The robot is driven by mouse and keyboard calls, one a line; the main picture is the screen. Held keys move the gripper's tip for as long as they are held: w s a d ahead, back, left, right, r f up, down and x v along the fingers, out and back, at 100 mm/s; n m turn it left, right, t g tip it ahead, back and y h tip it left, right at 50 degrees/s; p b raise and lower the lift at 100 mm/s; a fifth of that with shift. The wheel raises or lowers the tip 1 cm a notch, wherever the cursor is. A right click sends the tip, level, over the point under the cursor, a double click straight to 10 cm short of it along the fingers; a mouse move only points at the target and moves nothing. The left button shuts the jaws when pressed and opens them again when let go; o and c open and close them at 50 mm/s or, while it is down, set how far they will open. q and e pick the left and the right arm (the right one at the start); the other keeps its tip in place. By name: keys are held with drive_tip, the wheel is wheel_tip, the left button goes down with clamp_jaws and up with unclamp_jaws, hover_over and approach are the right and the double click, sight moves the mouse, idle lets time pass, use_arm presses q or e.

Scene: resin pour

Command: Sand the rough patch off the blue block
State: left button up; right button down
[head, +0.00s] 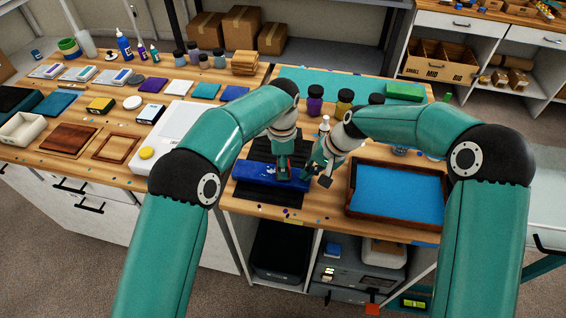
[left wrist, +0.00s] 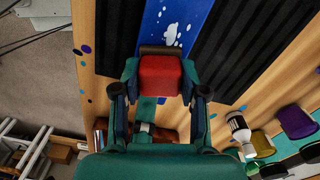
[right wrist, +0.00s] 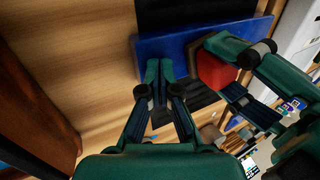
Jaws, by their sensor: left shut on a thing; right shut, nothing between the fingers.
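The blue block (head: 250,173) lies flat on a black ribbed mat (head: 276,153). A white speckled patch (left wrist: 172,36) shows on its top. My left gripper (left wrist: 160,80) is shut on a red sanding block with a dark lower face (left wrist: 160,68). The sanding block is over the block's right part, beside the patch; I cannot tell if it touches. The red sanding block also shows in the right wrist view (right wrist: 213,72). My right gripper (right wrist: 160,66) is shut and empty, its tips close to the blue block's edge; contact is unclear.
A wooden tray with a blue sheet (head: 398,190) stands right of the mat. Several dark and yellow jars (head: 344,102) and a small white bottle (head: 325,124) stand behind. A white device with a yellow knob (head: 147,153) is at the left.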

use_arm(q)
drive_tip(key=shift+w+a+r, duration=0.1)
drive_tip(key=shift+w+a, duration=0.1)
drive_tip(key=shift+a, duration=0.55)
drive_tip(key=shift+w+a+r, duration=0.1)
drive_tip(key=shift+w+a, duration=0.1)
drive_tip(key=shift+a, duration=0.55)
drive_tip(key=shift+w+a+f, duration=0.15)
drive_tip(key=shift+w+a, duration=0.1)
drive_tip(key=shift+a, duration=0.6)
drive_tip(key=shift+w+a+f, duration=0.1)
drive_tip(key=shift+w+a, duration=0.1)
drive_tip(key=shift+a, duration=0.6)
drive_tip(key=shift+s+d, duration=0.3)
drive_tip(key=shift+d, duration=0.8)
drive_tip(key=shift+s+d, duration=0.3)
drive_tip(key=shift+d, duration=0.75)
drive_tip(key=shift+s+d, duration=0.3)
drive_tip(key=shift+d, duration=0.8)
drive_tip(key=shift+w+a, duration=0.3)
drive_tip(key=shift+a, duration=0.8)
drive_tip(key=shift+w+a, duration=0.3)
drive_tip(key=shift+a, duration=0.75)
drive_tip(key=shift+w+a, duration=0.3)
drive_tip(key=shift+a, duration=0.8)
drive_tip(key=shift+d, duration=0.1)
drive_tip(key=shift+s+d, duration=0.25)
drive_tip(key=shift+d, duration=0.6)
drive_tip(key=shift+s+d, duration=0.2)
drive_tip(key=shift+d, duration=0.6)
